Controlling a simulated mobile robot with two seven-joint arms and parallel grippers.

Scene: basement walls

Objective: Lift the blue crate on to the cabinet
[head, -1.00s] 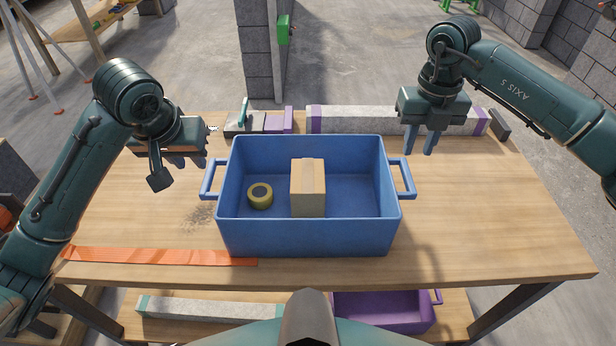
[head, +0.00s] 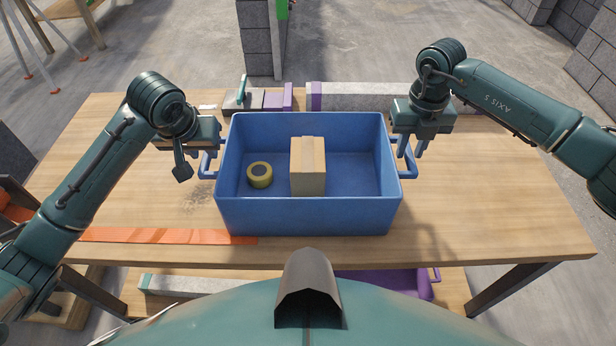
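The blue crate (head: 308,216) stands upright on the wooden workbench (head: 490,215), with a handle at each end. Inside it are a cardboard box (head: 308,168) and a yellow tape roll (head: 260,175). My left gripper (head: 205,160) is at the crate's left handle (head: 207,172); its fingers look apart, though partly hidden by its own body. My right gripper (head: 411,148) is over the right handle (head: 409,172), its two fingers pointing down and apart. I cannot tell whether either gripper touches its handle. No cabinet is recognisable in this view.
Behind the crate lie a grey block with purple ends (head: 365,97) and a clamp-like tool (head: 243,98). An orange strip (head: 165,236) lies at the bench's front left. A purple crate (head: 385,284) is on the lower shelf. The bench's right side is clear.

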